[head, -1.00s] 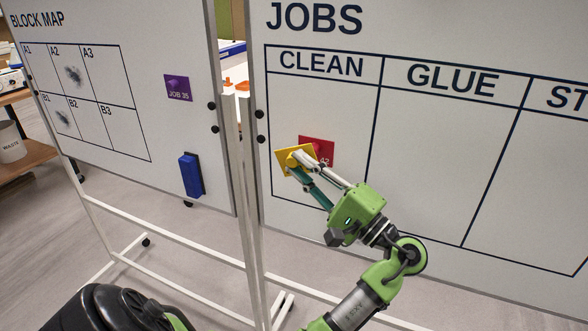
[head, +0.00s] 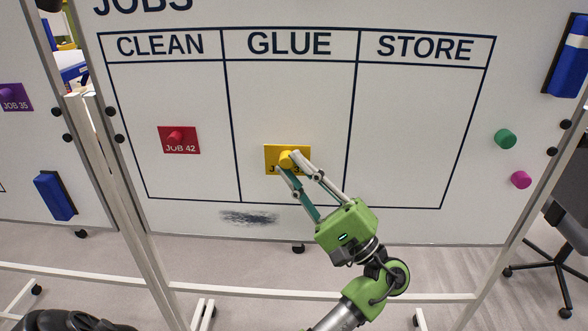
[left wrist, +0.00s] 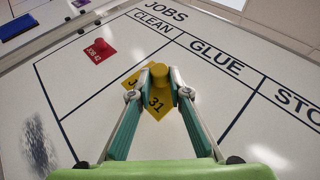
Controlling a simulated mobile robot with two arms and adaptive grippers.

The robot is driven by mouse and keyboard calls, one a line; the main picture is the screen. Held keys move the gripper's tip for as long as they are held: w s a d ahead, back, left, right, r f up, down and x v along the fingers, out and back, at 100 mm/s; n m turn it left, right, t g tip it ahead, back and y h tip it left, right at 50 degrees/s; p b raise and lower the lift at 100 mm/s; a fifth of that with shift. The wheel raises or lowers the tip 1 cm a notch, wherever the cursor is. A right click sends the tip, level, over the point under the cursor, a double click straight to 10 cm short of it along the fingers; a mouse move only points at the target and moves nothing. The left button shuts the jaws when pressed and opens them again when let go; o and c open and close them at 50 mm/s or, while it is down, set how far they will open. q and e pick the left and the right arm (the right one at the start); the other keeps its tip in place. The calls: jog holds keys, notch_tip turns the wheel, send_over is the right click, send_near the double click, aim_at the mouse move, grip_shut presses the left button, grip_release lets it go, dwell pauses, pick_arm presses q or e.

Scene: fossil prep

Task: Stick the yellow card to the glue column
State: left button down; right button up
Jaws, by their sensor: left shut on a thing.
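The yellow card (head: 271,153) with a round yellow knob lies over the glue column (head: 290,100) in the head view, in its lower half. My left gripper (head: 288,160) is shut on the card's knob, and its fingers hide part of the lettering. In the left wrist view the yellow card (left wrist: 158,107) shows "31" between the fingertips (left wrist: 160,80), with its left corner near the line between CLEAN and GLUE. I cannot tell whether the card touches the board. My right gripper is not in view.
A red JOB 42 card (head: 179,146) is in the CLEAN column. The STORE column (head: 410,130) is empty. A dark smudge (head: 249,218) lies below the grid. Green (head: 505,139) and magenta (head: 521,180) magnets are at the right. A blue eraser (head: 55,196) hangs on the left board.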

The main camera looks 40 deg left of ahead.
pick_arm(q)
jog(key=shift+f+b, duration=0.2)
jog(key=shift+b, duration=0.25)
jog(key=w+a+b, duration=0.2)
jog(key=w, duration=0.1)
jog(key=w+a+b, duration=0.1)
jog(key=shift+w+r, duration=0.2)
jog(key=shift+w, duration=0.15)
jog(key=shift+f+b, duration=0.1)
jog(key=shift+b, duration=0.2)
